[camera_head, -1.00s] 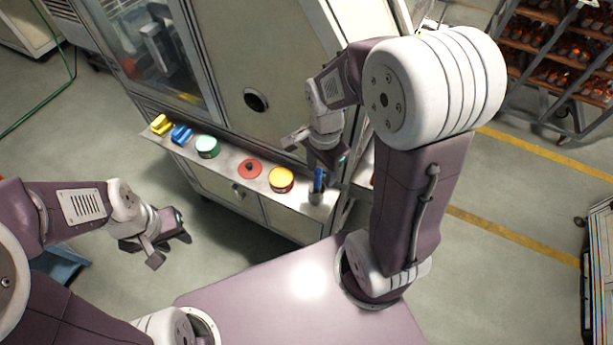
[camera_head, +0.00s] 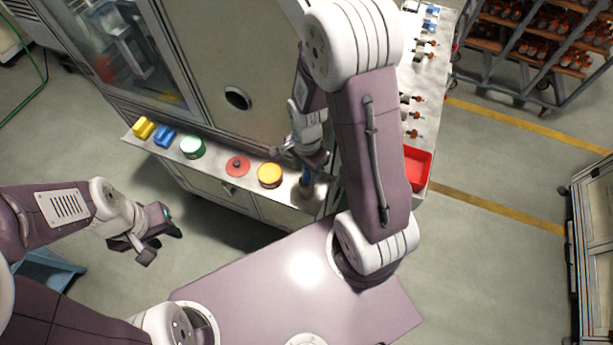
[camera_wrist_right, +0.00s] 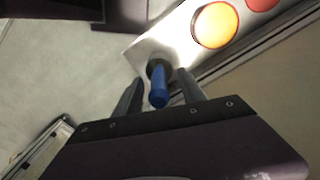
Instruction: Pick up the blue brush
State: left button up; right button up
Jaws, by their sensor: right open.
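The blue brush (camera_wrist_right: 158,88) stands handle-up in a dark round holder (camera_wrist_right: 153,65) near the end of the metal shelf. In the right wrist view its handle lies between the two fingers of my right gripper (camera_wrist_right: 160,93), which is open. I cannot tell whether either finger touches it. In the head view my right gripper (camera_head: 308,163) is over the shelf's right end, and the brush (camera_head: 307,176) is mostly hidden beneath it. My left gripper (camera_head: 155,240) hangs empty over the floor at the left, with its fingers apart.
The shelf (camera_head: 215,170) also carries a yellow block (camera_head: 143,128), a blue block (camera_head: 165,137), a green tin (camera_head: 192,147), a red disc (camera_head: 237,166) and an orange-topped tin (camera_head: 270,175). The machine stands behind it. A side table with a red tray (camera_head: 417,167) is at the right.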

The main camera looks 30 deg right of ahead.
jog(key=shift+s+f, duration=0.15)
jog(key=shift+f, duration=0.4)
grip_shut()
